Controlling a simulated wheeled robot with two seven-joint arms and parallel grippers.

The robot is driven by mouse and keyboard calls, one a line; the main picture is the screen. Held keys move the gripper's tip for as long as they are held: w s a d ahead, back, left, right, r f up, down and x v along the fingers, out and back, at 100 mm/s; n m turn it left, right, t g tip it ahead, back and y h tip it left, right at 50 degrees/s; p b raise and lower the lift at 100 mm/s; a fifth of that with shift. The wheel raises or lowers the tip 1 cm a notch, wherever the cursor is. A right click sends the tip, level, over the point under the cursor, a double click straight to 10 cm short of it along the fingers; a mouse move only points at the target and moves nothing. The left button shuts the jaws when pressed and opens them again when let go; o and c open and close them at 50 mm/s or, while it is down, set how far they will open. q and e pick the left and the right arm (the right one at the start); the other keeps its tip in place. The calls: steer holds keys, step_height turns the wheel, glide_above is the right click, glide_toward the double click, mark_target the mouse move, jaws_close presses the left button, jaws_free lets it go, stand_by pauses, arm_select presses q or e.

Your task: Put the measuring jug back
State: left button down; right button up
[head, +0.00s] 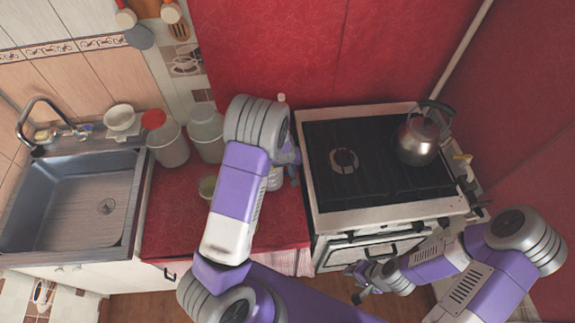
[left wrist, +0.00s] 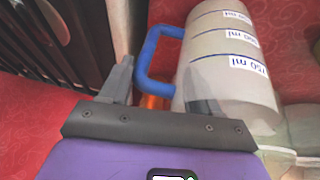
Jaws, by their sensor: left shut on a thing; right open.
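The measuring jug (left wrist: 228,75) is a translucent white cylinder with blue lines, ml labels and a blue handle (left wrist: 147,62). My left gripper (left wrist: 157,72) is shut on the jug, with the handle between its fingers. In the head view the jug (head: 274,181) is mostly hidden behind my left arm, over the red counter beside the stove. The left fingertips are hard to see there. My right gripper (head: 364,281) is open and empty, low in front of the oven.
The stove (head: 330,200) with a kettle (head: 417,140) stands right of the red counter (head: 175,215). A red-lidded container (head: 166,140), a white container (head: 206,135) and a small cup (head: 207,187) stand on the counter. The sink (head: 75,200) is at the left.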

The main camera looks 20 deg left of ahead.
arm_select(q)
steer(key=shift+w+f, duration=0.1)
steer(key=shift+f, duration=0.8)
steer(key=shift+f, duration=0.2)
steer(key=shift+c, duration=1.1)
jaws_free()
steer(key=shift+r, duration=0.15)
